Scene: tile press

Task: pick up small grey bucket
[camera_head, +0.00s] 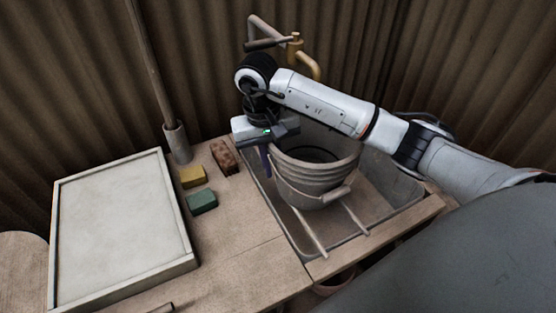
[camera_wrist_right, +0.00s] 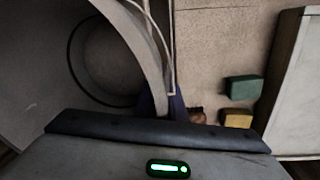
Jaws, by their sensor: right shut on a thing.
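The small grey bucket (camera_head: 312,184) is ribbed, with a bail handle at its front. It stands upright in or over the sink basin, on or just above two thin bars; I cannot tell whether it touches them. My right gripper (camera_head: 267,150) is at the bucket's left rim, shut on its wall, with one dark finger outside. In the right wrist view the bucket (camera_wrist_right: 98,60) fills the upper left, its rim running down to the gripper (camera_wrist_right: 158,108). The inside looks empty. My left gripper is not in view.
The sink (camera_head: 385,215) surrounds the bucket, with a brass tap (camera_head: 303,62) behind. Left on the wooden bench are a green block (camera_head: 202,202), a yellow block (camera_head: 192,177), a brown brush-like block (camera_head: 224,157) and a large framed pale board (camera_head: 122,230). A pole stands in a holder (camera_head: 178,143).

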